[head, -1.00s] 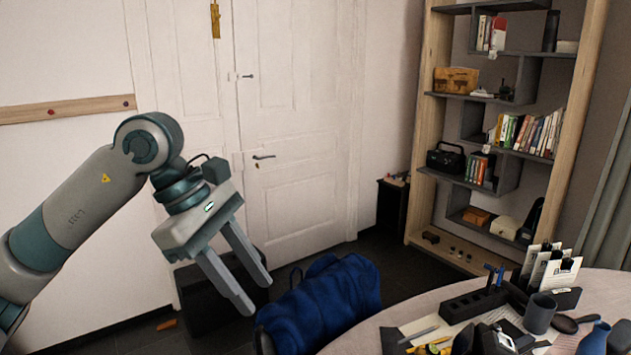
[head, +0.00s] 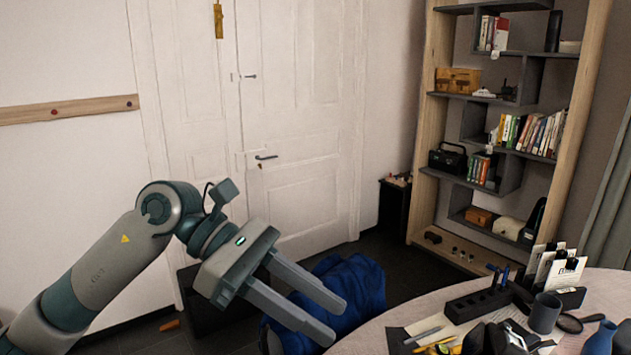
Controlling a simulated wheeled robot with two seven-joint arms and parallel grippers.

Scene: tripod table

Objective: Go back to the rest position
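My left gripper (head: 339,322) is in the lower middle of the head view. Its two fingers are apart with nothing between them. It points right and down, in front of a blue cloth-like thing (head: 358,283) and just left of the round table (head: 425,301). I cannot tell whether it touches the blue thing. My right gripper is not in view.
A bookshelf (head: 425,150) stands behind. A white door (head: 295,120) is behind my arm.

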